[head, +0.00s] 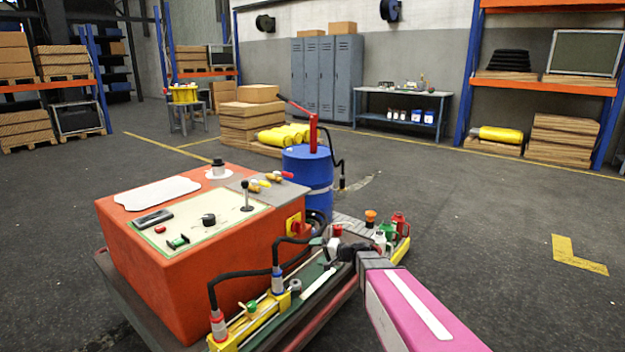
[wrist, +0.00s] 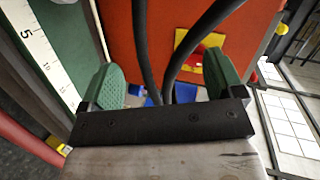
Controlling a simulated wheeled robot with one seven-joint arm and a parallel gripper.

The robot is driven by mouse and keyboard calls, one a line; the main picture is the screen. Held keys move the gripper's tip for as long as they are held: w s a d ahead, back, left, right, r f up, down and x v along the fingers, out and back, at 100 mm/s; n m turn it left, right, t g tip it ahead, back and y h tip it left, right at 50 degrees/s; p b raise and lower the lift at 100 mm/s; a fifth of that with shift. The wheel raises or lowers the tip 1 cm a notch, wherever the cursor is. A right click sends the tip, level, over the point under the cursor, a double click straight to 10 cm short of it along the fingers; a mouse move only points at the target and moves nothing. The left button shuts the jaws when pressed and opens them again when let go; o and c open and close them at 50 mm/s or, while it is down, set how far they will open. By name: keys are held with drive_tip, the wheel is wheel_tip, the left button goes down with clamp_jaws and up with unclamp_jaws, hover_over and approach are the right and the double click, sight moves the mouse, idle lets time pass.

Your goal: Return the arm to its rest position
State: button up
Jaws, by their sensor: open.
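My arm (head: 405,310), pink with a white stripe, reaches in from the bottom right of the head view. My gripper (head: 338,248) is at its far end, low over the green strip beside the orange console (head: 190,245). In the wrist view my gripper (wrist: 163,85) has its two green finger pads spread apart. Two black hoses (wrist: 172,50) show between and beyond the pads, in front of the orange side. I see nothing clamped between the pads. Whether a finger touches a hose, I cannot tell.
A yellow block with hose fittings (head: 252,318) lies along the console's front. A blue drum (head: 308,172) with a red pump stands behind. Small coloured containers (head: 385,232) stand right of the gripper. A ruler (wrist: 42,52) lies on the green strip. Floor to the right is clear.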

drive_tip(key=s+d+f+n+g+h, duration=0.2)
drive_tip(key=s+d+g+h, duration=0.1)
drive_tip(key=s+d+h, duration=0.3)
drive_tip(key=s+d+f+n+g+h, duration=0.1)
drive_tip(key=s+d+h, duration=0.6)
drive_tip(key=s, duration=0.8)
drive_tip(key=d+n+g, duration=0.1)
drive_tip(key=d+g, duration=0.1)
drive_tip(key=d, duration=0.1)
drive_tip(key=shift+f+g, duration=0.3)
drive_tip(key=shift+f, duration=0.05)
drive_tip(key=shift+d, duration=0.1)
